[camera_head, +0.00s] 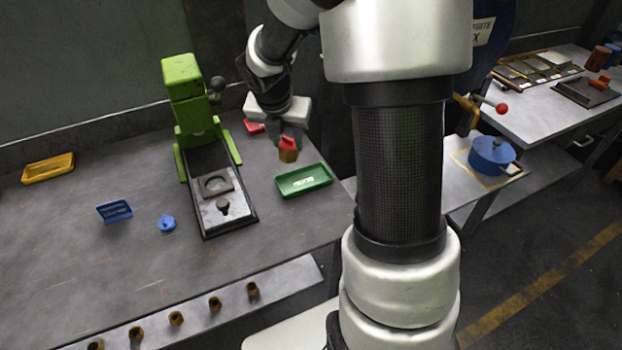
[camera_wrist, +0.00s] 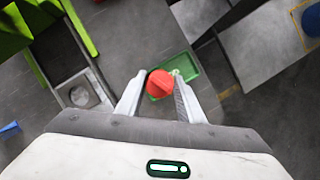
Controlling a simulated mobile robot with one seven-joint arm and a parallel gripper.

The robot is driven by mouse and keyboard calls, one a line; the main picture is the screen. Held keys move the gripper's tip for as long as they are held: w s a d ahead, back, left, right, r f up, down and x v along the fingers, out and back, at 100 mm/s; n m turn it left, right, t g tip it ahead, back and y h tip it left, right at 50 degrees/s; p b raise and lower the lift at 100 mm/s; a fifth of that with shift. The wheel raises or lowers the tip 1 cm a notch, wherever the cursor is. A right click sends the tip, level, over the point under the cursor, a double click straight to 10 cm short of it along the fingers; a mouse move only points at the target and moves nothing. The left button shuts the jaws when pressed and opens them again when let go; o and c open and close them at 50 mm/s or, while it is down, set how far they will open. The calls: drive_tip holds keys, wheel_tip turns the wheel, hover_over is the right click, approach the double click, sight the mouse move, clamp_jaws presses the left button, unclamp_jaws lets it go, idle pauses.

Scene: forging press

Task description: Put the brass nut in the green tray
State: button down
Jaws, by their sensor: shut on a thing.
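My gripper (camera_head: 288,137) is shut on a brass nut (camera_head: 288,156) with a red knob-like top. The wrist view shows the round red top of the brass nut (camera_wrist: 160,83) between the two fingers, with its brass body hidden below. The green tray (camera_head: 318,187) lies on the grey bench, with a white label in it and no nut seen inside. The held nut is up in the air, near the tray's back left corner in the head view. In the wrist view the green tray (camera_wrist: 190,68) is partly hidden behind the red top.
A green press (camera_head: 184,85) stands left of the green tray. A red tray (camera_head: 253,127) lies behind. Several brass pieces (camera_head: 176,318) line the front ledge.

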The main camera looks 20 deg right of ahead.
wheel_tip(320, 180, down, 10)
drive_tip(key=b, duration=0.3)
drive_tip(key=shift+d, duration=0.1)
drive_tip(key=shift+f, duration=0.15)
drive_tip(key=c, duration=1.2)
unclamp_jaws()
drive_tip(key=shift+s, duration=0.1)
